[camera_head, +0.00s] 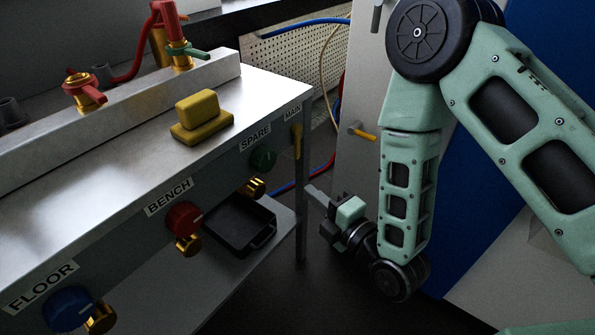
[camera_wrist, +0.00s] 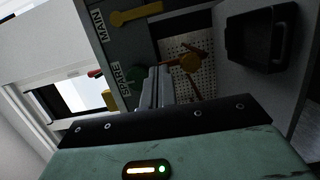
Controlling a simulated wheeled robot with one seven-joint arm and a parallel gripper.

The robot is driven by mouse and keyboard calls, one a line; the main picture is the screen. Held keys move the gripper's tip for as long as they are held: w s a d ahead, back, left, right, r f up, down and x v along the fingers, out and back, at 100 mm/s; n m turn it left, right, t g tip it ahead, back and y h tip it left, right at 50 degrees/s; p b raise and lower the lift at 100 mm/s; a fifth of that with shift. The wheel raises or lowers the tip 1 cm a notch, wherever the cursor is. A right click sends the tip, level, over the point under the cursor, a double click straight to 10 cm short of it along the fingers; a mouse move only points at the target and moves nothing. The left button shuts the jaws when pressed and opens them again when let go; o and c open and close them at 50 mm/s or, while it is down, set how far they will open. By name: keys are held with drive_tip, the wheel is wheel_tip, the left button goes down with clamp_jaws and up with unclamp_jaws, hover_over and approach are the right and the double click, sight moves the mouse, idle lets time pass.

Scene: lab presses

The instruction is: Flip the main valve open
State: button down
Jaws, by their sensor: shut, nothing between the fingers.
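The main valve's yellow lever (camera_head: 297,141) is on the bench's front panel beside the MAIN label (camera_head: 293,111), at the right end, and appears roughly upright. In the wrist view the yellow lever (camera_wrist: 137,14) lies near the top edge, beside the MAIN label (camera_wrist: 97,22). My gripper (camera_head: 312,192) is below and a little right of the lever in the head view, apart from it, fingers pointing towards the bench. In the wrist view my fingers (camera_wrist: 158,82) are together and empty, near the SPARE label (camera_wrist: 112,76).
A green knob (camera_head: 263,159), red knob (camera_head: 183,218) and blue knob (camera_head: 69,307) line the panel. A black tray (camera_head: 240,223) sits on the shelf below. Another yellow handle (camera_head: 363,134) projects from a grey panel near my arm. A bench leg (camera_head: 301,225) stands left of my gripper.

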sight(296, 142)
idle(0.4)
drive_tip(key=w+a+b, duration=0.2)
drive_tip(key=w+a, duration=0.1)
drive_tip(key=w, duration=0.8)
drive_tip(key=shift+a, duration=0.3)
